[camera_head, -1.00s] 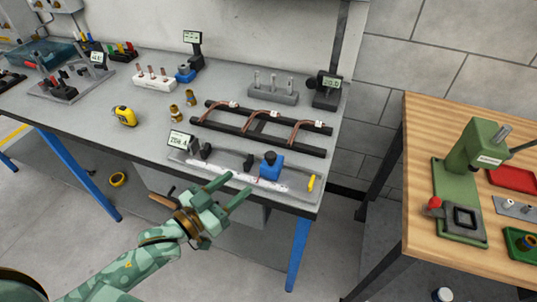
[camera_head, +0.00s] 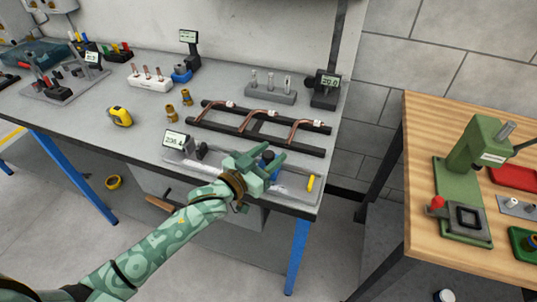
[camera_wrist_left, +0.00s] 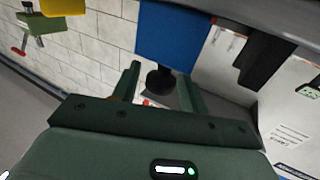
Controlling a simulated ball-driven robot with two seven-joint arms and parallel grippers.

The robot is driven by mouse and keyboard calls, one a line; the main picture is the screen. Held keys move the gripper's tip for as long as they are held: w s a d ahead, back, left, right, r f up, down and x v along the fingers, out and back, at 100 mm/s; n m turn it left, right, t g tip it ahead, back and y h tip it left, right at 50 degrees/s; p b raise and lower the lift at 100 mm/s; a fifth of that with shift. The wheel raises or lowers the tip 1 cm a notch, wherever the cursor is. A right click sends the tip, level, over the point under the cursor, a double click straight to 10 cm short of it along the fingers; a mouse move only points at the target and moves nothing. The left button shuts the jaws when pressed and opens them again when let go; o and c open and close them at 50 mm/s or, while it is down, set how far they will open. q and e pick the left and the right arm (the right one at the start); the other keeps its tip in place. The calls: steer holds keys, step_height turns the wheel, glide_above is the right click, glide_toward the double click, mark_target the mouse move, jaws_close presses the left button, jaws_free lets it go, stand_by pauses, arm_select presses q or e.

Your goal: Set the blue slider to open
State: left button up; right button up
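The blue slider (camera_head: 268,157) sits on the grey rail fixture at the bench's front edge, toward its right part. My left gripper (camera_head: 272,164) is over it and hides most of it in the head view. In the left wrist view the slider is a blue block (camera_wrist_left: 174,32) with a black knob (camera_wrist_left: 160,79). The knob shows between the two spread fingers of my left gripper (camera_wrist_left: 158,84), with a gap visible; contact cannot be told. The fixture's small display (camera_head: 175,139) stands at its left end. My right gripper is not in view.
A yellow piece (camera_head: 310,183) is at the fixture's right end. Behind stands a black rack (camera_head: 262,127) with copper tubes. A wooden table (camera_head: 420,150) with a green press stands at the right.

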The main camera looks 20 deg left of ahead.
arm_select(q)
jaws_close()
steer(key=d+p, duration=0.2)
steer(key=d, duration=0.3)
steer(key=shift+s+d+r, duration=0.1)
steer(key=shift+d, duration=0.4)
steer(key=shift+o, duration=1.2)
jaws_free()
steer(key=shift+s+a, duration=0.1)
